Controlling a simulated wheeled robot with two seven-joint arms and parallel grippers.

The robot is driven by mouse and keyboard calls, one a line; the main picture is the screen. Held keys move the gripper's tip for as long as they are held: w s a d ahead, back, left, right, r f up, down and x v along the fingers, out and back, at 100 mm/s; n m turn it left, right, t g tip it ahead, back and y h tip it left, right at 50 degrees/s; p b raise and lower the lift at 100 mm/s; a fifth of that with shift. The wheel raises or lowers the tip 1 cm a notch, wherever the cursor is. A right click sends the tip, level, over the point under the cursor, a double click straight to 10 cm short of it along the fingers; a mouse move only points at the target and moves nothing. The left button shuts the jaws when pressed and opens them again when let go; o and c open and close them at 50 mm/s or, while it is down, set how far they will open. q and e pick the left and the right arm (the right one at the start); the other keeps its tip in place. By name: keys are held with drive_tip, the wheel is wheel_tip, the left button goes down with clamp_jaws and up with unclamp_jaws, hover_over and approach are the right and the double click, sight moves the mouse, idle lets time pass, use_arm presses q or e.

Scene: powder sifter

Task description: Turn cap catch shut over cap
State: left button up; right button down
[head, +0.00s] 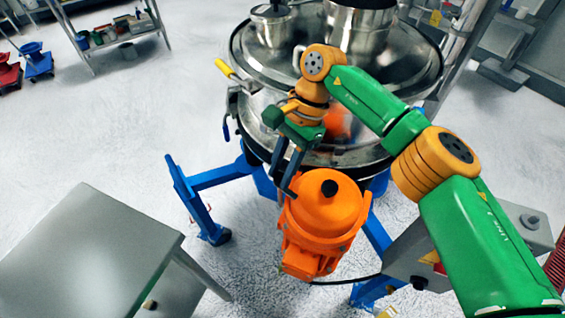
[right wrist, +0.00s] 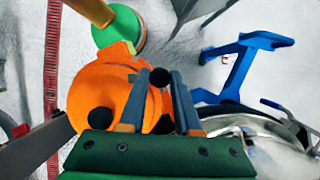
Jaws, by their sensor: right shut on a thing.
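The steel sifter (head: 255,105) stands at the top centre of the head view. Its lid carries a small lidded steel inlet (head: 271,27) and a wider steel cylinder (head: 357,28). My right gripper (head: 282,180) points down at the sifter's near side, beside the orange motor (head: 322,215). In the right wrist view its two fingers (right wrist: 157,95) are around a small black knob (right wrist: 160,77) at their tips. I cannot tell whether this knob belongs to the cap catch. The cap and catch are not clearly made out. My left gripper is out of view.
The sifter stands on blue legs (head: 203,205). A yellow-handled lever (head: 228,70) sticks out at its left rim. A grey table (head: 90,250) stands at lower left, with open floor behind it. A shelf (head: 115,40) stands at upper left.

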drive_tip(key=shift+n, duration=0.4)
drive_tip(key=c, duration=0.6)
unclamp_jaws()
drive_tip(key=p+v, duration=0.7)
drive_tip(key=shift+a, duration=0.1)
